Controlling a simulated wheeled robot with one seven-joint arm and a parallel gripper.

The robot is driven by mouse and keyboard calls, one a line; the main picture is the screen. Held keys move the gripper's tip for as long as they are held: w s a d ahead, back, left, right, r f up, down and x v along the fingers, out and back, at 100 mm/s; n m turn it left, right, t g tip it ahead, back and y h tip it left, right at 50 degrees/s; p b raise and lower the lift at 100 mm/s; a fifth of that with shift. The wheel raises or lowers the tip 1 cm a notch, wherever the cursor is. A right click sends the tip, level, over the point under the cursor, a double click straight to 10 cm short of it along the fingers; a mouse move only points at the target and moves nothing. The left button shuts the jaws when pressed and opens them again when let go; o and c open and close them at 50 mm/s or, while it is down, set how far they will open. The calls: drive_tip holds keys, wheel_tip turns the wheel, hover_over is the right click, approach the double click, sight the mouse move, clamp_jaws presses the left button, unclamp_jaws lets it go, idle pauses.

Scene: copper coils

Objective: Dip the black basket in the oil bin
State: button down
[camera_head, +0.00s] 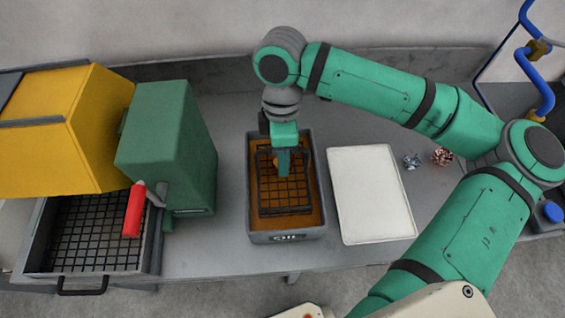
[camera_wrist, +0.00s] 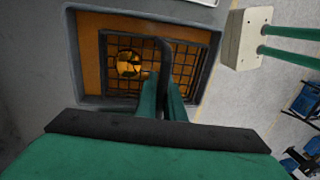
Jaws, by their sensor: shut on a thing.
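The oil bin (camera_head: 286,238) is a grey rectangular box holding orange-brown oil, in the middle of the bench in the head view. The black basket (camera_head: 262,200) is a wire grid and sits inside the bin's walls, with oil colour showing through its mesh. My gripper (camera_head: 284,172) is over the bin and shut on the basket's black handle. In the wrist view the fingers (camera_wrist: 166,100) close around the handle (camera_wrist: 165,58), and the bin (camera_wrist: 72,40) surrounds the basket (camera_wrist: 200,60). A round copper-coloured thing (camera_wrist: 129,63) lies in the basket. How deep the basket sits is hard to tell.
A white tray (camera_head: 370,195) lies right of the bin. Two small coils, bluish (camera_head: 411,161) and copper (camera_head: 442,156), lie beyond it. A yellow and green machine (camera_head: 168,140) with a red handle (camera_head: 134,210) and grated tray (camera_head: 95,235) stands left. Blue pipes (camera_head: 540,85) rise at right.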

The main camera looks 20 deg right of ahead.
drive_tip(key=shift+r, duration=2.85)
wheel_tip(320, 180, up, 3)
idle(0.3)
idle(0.4)
